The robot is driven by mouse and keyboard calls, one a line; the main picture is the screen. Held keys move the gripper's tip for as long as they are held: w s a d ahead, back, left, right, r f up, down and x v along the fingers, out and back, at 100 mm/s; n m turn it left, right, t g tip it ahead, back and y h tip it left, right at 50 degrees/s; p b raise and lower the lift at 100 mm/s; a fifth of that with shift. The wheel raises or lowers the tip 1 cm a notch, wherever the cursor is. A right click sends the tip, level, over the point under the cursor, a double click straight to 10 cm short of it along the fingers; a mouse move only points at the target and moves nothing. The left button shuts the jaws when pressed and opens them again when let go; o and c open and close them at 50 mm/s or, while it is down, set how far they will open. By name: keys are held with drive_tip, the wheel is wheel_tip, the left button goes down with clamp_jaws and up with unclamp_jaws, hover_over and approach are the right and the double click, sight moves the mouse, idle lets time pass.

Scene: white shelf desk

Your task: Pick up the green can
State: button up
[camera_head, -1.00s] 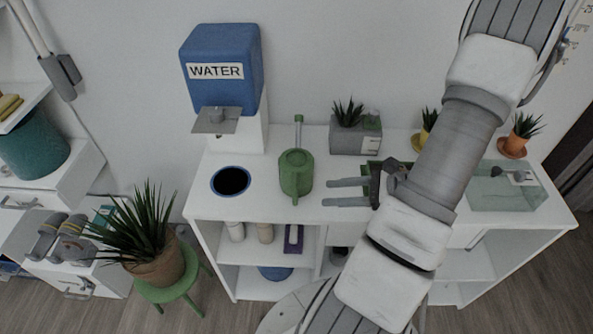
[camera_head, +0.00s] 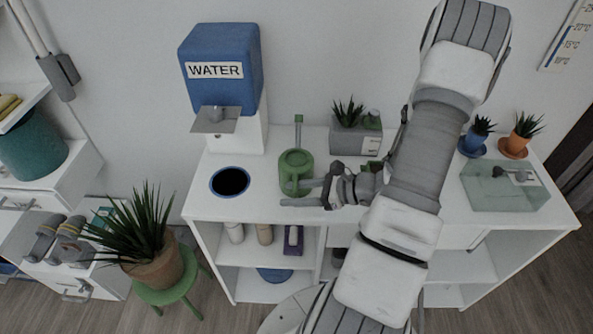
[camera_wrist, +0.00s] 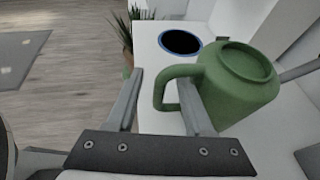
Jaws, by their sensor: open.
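The green can (camera_head: 296,168) is a watering can standing on the white desk top, with its long spout toward the wall. It also shows in the wrist view (camera_wrist: 243,88), with its looped handle (camera_wrist: 160,92) facing my gripper. My gripper (camera_head: 292,193) is open at the can's front right side. In the wrist view, part of the handle shows between the two fingers of my gripper (camera_wrist: 160,76), and the right finger overlaps the handle and body. I cannot tell whether a finger touches it.
A black round opening with a blue rim (camera_head: 230,181) lies left of the can. A blue water dispenser (camera_head: 221,75) stands behind it. A grey planter (camera_head: 354,138) is at the back right. A glass box (camera_head: 505,188) and potted plants stand at the right.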

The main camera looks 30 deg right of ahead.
clamp_jaws()
drive_tip(key=shift+r, duration=0.1)
idle(1.2)
